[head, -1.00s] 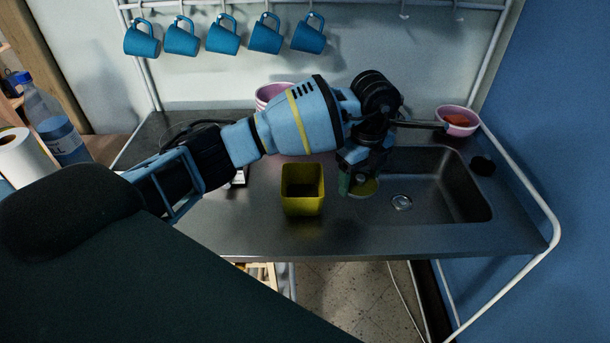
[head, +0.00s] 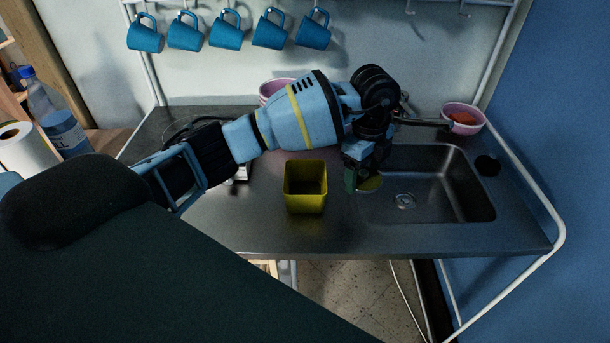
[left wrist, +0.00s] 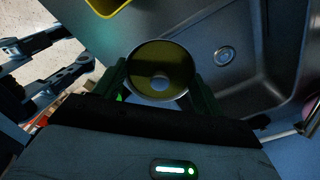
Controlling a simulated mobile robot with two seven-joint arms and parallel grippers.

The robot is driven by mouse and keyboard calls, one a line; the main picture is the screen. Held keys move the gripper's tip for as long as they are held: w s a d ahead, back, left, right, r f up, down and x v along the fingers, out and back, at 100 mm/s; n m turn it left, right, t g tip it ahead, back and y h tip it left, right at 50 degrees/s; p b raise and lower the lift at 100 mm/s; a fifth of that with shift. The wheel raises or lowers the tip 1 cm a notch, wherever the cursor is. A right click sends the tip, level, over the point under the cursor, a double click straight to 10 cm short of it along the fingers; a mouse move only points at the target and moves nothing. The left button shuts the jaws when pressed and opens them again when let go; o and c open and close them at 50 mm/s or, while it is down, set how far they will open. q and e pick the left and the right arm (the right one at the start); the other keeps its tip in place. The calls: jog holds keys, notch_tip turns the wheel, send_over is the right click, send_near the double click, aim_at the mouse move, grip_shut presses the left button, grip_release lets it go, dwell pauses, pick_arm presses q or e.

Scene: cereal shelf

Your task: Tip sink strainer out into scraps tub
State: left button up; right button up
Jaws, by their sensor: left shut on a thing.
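The sink strainer (head: 371,184) is a small round cup with an olive-yellow inside, partly hidden by my fingers in the head view. My left gripper (head: 362,178) is shut on it and holds it at the sink's left edge, right of the tub. In the left wrist view the strainer (left wrist: 160,72) sits between the two fingers, with its round opening facing the camera and a pale spot in the middle. The scraps tub (head: 305,201) is yellow, square and open-topped, upright on the counter; its inside looks dark. Its corner shows in the left wrist view (left wrist: 107,7). My right gripper is not seen.
The metal sink (head: 440,190) lies right of the strainer, with a tap (head: 425,122) behind. A pink bowl (head: 463,118) with something orange stands at the back right. Blue mugs (head: 228,32) hang above. The counter front (head: 250,225) left of the tub is clear.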

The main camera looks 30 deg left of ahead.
pick_arm(q)
jog(key=shift+s+a+r+h, duration=0.15)
jog(key=shift+a+r+h, duration=0.05)
jog(key=shift+a+h, duration=0.4)
jog(key=shift+s+a+r+t, duration=0.1)
jog(key=shift+a+t, duration=0.15)
jog(key=shift+t, duration=0.05)
jog(key=shift+r+h, duration=0.1)
jog(key=shift+h, duration=0.3)
jog(key=shift+a, duration=0.1)
jog(key=shift+a, duration=0.1)
jog(key=shift+s+a+r, duration=0.1)
jog(key=shift+a, duration=0.1)
jog(key=shift+a+h, duration=0.1)
jog(key=shift+h, duration=0.2)
